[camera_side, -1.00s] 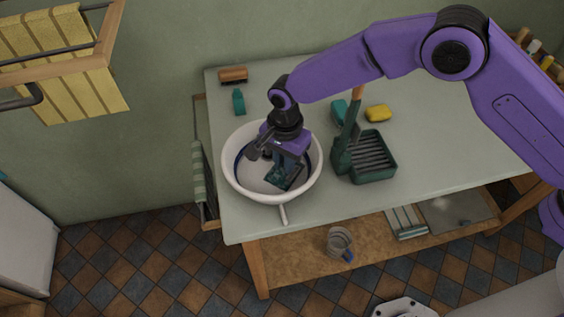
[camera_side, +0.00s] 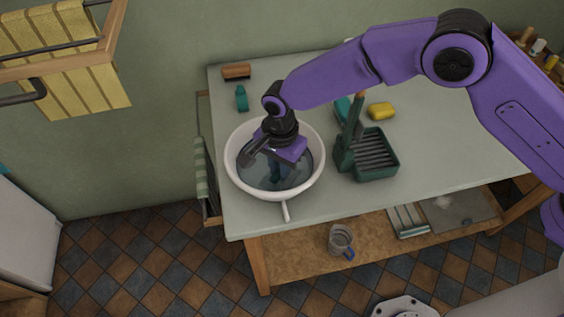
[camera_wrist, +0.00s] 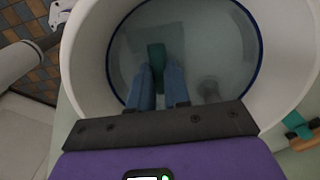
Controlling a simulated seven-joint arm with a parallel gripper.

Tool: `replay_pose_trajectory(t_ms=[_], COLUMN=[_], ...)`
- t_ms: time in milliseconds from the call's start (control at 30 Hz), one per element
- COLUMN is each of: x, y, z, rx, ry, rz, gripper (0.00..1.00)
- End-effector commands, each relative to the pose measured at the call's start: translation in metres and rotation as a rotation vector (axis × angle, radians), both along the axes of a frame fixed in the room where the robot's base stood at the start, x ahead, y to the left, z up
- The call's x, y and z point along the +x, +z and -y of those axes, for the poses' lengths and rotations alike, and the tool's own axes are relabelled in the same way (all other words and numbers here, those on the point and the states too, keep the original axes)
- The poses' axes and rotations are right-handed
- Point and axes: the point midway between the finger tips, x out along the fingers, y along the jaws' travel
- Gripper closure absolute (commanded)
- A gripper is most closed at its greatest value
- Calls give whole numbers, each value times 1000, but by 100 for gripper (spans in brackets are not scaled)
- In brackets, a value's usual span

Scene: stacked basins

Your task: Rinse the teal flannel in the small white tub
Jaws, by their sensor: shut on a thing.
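The white tub (camera_side: 231,172) stands at the left end of the table and holds greyish water. It fills most of the wrist view (camera_wrist: 85,50), with a blue line around its inside. My gripper (camera_side: 277,174) reaches down into the tub, its fingers in the water. In the wrist view its two blue fingers (camera_wrist: 160,82) are shut on the teal flannel (camera_wrist: 156,56), which shows as a narrow strip between and beyond them. In the side view I cannot make out the flannel under the water.
A dark green rack (camera_side: 374,154) stands right of the tub. A yellow sponge (camera_side: 381,110), a wooden brush (camera_side: 236,72) and a small teal bottle (camera_side: 241,98) lie behind. A striped towel (camera_side: 201,170) hangs at the table's left end. The right tabletop is mostly clear.

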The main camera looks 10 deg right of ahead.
Motion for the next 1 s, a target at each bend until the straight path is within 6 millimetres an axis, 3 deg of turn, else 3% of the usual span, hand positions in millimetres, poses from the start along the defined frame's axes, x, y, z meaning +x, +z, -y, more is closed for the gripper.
replay_pose_trajectory(t_ms=[533, 1000], x=[20, 17], y=[0, 0], z=[20, 17], rx=[1, 1], ry=[0, 2], rz=[1, 1], gripper=[100, 100])
